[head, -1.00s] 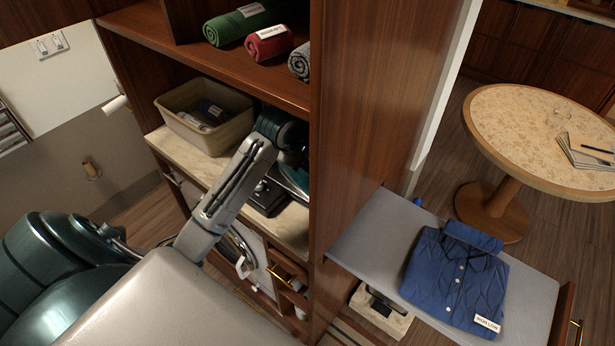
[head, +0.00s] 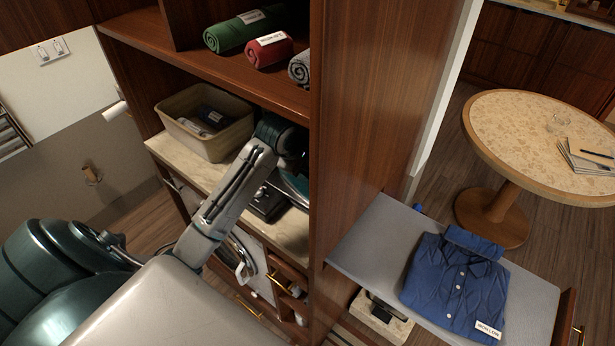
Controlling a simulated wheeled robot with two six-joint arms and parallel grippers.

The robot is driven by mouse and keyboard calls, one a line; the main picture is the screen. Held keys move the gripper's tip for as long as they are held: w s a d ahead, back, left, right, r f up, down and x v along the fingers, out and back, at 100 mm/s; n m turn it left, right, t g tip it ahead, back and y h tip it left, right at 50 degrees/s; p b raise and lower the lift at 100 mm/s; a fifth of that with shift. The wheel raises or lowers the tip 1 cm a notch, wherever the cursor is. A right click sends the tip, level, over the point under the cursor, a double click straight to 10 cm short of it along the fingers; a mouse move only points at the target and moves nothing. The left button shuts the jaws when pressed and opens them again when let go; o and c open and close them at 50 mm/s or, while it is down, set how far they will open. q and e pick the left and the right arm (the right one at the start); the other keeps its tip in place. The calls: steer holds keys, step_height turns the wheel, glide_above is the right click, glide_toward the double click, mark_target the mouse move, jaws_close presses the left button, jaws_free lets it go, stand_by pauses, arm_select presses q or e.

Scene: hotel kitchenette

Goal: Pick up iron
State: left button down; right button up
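No iron can be made out for certain. A dark, flat object (head: 266,205) lies on the pale shelf counter, partly behind my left arm. A teal shape with a pale edge (head: 294,187) is beside it, cut off by the wooden upright; I cannot tell whether it is an iron or part of my arm. My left arm reaches from the lower left into the shelf bay, and its dark teal wrist end is next to the upright. The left gripper's fingers are hidden. My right gripper is not in view.
The wooden upright (head: 360,110) closes the bay's right side. A beige bin (head: 190,148) stands left on the counter (head: 165,146). Rolled towels (head: 245,28) lie on the shelf above. A folded blue shirt (head: 452,285) lies on the grey board (head: 375,240) at right. A round table (head: 510,130) stands beyond.

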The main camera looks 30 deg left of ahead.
arm_select(q)
steer(key=shift+r, duration=0.15)
steer(key=shift+r+b, duration=1.05)
steer(key=shift+r, duration=0.5)
steer(key=shift+w+a, duration=0.1)
steer(key=shift+w, duration=0.15)
steer(key=w+a+b, duration=0.3)
steer(key=w+b, duration=0.1)
steer(key=w, duration=0.4)
steer(key=w+a+b, duration=0.3)
steer(key=w+b, duration=0.1)
steer(key=w, duration=0.4)
steer(key=shift+w, duration=0.25)
steer(key=shift+r, duration=0.1)
